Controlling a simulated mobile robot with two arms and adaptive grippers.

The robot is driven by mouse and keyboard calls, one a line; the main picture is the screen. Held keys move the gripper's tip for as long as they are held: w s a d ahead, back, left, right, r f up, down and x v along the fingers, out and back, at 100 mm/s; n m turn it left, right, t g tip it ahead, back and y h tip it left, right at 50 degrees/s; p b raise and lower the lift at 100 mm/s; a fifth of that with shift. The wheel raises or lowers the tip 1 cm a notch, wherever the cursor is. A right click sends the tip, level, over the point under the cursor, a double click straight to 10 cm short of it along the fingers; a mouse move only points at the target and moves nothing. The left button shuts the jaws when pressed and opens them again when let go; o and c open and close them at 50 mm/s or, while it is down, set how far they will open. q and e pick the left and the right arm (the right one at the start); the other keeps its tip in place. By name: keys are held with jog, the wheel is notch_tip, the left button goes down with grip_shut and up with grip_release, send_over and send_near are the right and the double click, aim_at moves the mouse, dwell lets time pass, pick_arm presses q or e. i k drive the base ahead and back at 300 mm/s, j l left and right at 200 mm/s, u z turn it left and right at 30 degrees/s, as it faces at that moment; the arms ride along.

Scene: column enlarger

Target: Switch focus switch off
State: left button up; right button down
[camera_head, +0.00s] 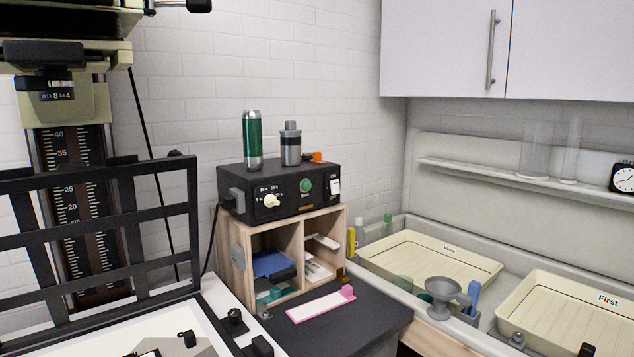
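A black timer box (290,205) sits on top of a wooden shelf unit near the back wall. Its front has a cream dial (271,200), a green button (305,186) and a white switch (334,187) at the right end, which looks like the focus switch. The switch's tilt is too small to tell. Two dark fingertips of what looks like my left gripper (168,346) show at the bottom left, apart, with nothing seen between them. A dark tip, likely of my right gripper (586,350), shows at the bottom right edge, mostly cut off. Both are well away from the timer.
A green bottle (252,140) and a grey canister (290,144) stand on the timer. The enlarger column (75,210) and black frame (100,225) fill the left. The wooden shelf (296,250) holds small items. Trays (430,260) lie right, below a wall cabinet (440,45).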

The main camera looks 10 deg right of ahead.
aim_at(334, 184)
jog(key=i+l+u, duration=0.4)
jog(key=i+l, duration=0.55)
